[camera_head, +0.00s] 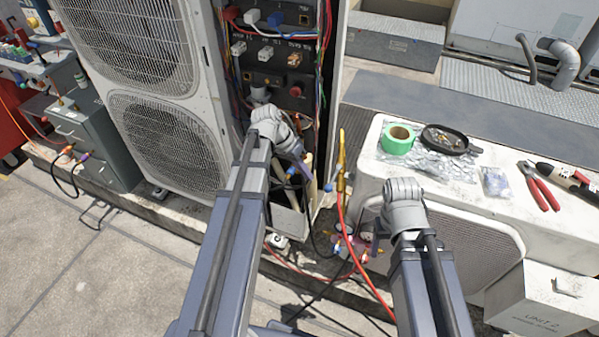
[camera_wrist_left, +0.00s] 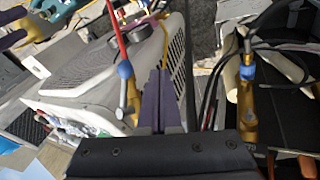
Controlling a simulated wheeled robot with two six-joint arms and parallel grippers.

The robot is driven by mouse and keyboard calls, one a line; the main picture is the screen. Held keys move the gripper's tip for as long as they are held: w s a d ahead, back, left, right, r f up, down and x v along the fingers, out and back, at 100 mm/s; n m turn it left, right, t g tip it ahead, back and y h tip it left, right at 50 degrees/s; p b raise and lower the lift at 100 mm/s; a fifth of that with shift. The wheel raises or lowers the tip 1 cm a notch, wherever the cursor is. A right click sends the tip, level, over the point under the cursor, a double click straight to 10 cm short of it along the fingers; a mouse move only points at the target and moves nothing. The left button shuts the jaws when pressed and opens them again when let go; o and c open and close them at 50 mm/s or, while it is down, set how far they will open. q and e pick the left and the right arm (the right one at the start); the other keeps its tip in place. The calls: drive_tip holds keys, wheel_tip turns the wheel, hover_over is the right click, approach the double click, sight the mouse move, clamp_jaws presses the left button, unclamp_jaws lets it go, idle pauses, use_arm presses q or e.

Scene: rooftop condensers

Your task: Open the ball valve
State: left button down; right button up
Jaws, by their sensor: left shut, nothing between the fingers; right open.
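A brass valve with a silver lever tipped by a blue ball (camera_wrist_left: 125,70) stands left of my left fingers in the left wrist view. In the head view, a blue knob (camera_head: 328,187) sits by a yellow upright piece (camera_head: 341,150) and a red hose. A second brass fitting with a blue band (camera_wrist_left: 247,72) stands right of the fingers in the wrist view. My left gripper (camera_head: 303,168) is shut and empty; its fingers (camera_wrist_left: 161,75) point between the two fittings, apparently touching neither. My right gripper's wrist (camera_head: 405,205) is over the white unit's front edge; its jaws are hidden, open.
An open electrical panel (camera_head: 275,50) with loose wires stands beside the tall condenser (camera_head: 160,140). The low white unit (camera_head: 470,195) carries green tape (camera_head: 397,138), a black dish (camera_head: 450,139) and red pliers (camera_head: 538,187). Hoses cross the floor between the units.

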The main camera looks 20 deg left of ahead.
use_arm(q)
drive_tip(key=shift+s+d+f, duration=0.1)
drive_tip(key=shift+d+f, duration=0.1)
drive_tip(key=shift+d, duration=0.55)
drive_tip(key=shift+s+d+f, duration=0.1)
drive_tip(key=shift+d+f, duration=0.05)
drive_tip(key=shift+d, duration=0.65)
drive_tip(key=shift+s+d+f, duration=0.1)
drive_tip(key=shift+d+f, duration=0.1)
drive_tip(key=shift+d, duration=0.55)
use_arm(e)
drive_tip(key=shift+f, duration=0.55)
